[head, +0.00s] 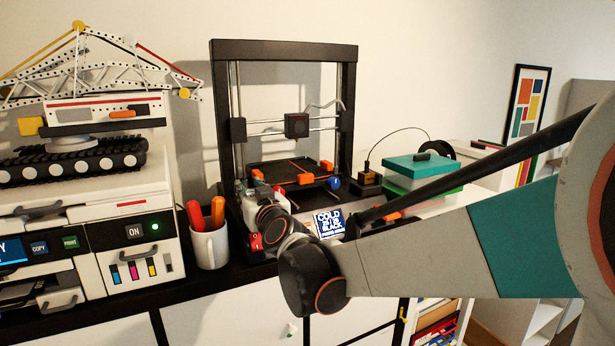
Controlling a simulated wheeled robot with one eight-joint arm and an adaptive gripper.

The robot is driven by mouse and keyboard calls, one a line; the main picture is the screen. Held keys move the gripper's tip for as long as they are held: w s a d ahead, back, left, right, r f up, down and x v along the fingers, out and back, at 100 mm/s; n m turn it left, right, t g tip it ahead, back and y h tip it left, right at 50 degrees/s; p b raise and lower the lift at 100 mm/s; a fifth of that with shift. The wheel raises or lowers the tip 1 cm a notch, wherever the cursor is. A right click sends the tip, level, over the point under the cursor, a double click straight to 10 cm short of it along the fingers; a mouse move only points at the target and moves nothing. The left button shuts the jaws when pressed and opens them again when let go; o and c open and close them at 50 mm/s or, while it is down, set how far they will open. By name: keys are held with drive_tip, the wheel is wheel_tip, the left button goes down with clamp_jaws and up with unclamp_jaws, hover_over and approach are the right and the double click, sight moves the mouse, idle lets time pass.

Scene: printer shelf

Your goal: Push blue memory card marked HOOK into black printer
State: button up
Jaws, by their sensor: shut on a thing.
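The black printer (219,110) stands on the dark shelf top, with a tall open frame, a black bed and orange clips. My gripper (260,197) is at the printer's lower front left, beyond my round wrist joint, and only partly shows. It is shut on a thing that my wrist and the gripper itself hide. I cannot make out the blue memory card marked HOOK anywhere in view. A red switch (256,241) shows on the printer's front, just left of my wrist. Whether the gripper touches the printer cannot be told.
A blue-and-white sign (330,223) is by the printer's front, right of my wrist. A white mug (209,247) with orange-red handles stands left of the printer. A white office printer (150,205) carries a crane model (75,110). Teal-lidded boxes (418,165) stand right.

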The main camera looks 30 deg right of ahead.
drive_tip(key=shift+s+f, duration=0.1)
drive_tip(key=shift+f, duration=0.15)
drive_tip(key=o, duration=0.9)
drive_tip(key=shift+c, duration=0.2)
drive_tip(key=shift+s, duration=0.1)
drive_tip(key=s, duration=1.1)
drive_tip(key=shift+s, duration=0.4)
